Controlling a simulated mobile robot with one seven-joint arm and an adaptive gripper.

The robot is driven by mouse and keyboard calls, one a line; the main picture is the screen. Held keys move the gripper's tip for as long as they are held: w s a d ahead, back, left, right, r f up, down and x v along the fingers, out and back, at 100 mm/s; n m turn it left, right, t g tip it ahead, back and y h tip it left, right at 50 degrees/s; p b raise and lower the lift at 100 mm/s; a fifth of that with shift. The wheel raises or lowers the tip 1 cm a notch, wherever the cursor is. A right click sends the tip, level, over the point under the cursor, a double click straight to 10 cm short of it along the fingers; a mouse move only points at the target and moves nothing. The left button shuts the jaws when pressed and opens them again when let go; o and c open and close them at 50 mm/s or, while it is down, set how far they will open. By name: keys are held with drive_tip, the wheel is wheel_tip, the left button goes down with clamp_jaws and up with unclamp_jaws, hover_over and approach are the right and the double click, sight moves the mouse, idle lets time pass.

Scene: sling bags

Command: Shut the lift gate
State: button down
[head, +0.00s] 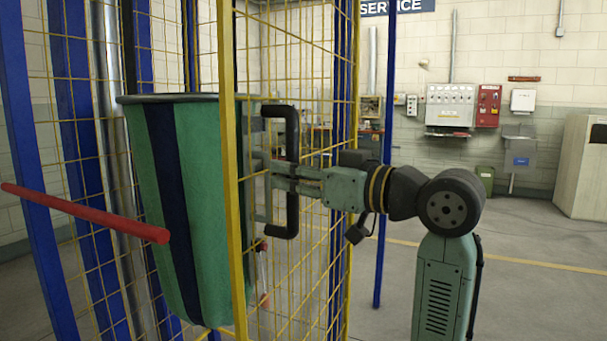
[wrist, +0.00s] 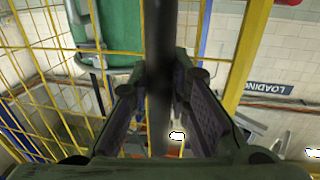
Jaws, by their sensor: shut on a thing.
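The lift gate (head: 229,160) is a yellow frame with yellow wire mesh, standing partly swung out in the head view. It carries a black bar handle (head: 293,135) on its near side. My gripper (head: 285,178) reaches in from the right and is shut on this handle, around its upright part. In the wrist view the handle (wrist: 160,70) runs upright between the two fingers of my gripper (wrist: 160,105). The gate's mesh (wrist: 32,60) and yellow frame (wrist: 245,50) show beyond it. The gate's lower end is out of view.
A green bag with a dark stripe (head: 205,220) hangs behind the gate mesh, inside the blue-posted cage (head: 75,130). A red bar (head: 85,212) juts out at the left. Wall boxes (head: 450,107) and a beige cabinet (head: 580,165) stand far right. Floor at the right is clear.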

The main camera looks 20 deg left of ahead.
drive_tip(key=shift+s+a+f, duration=0.1)
drive_tip(key=shift+s, duration=1)
drive_tip(key=c, duration=1.5)
unclamp_jaws()
drive_tip(key=shift+s, duration=0.1)
drive_tip(key=v, duration=1.2)
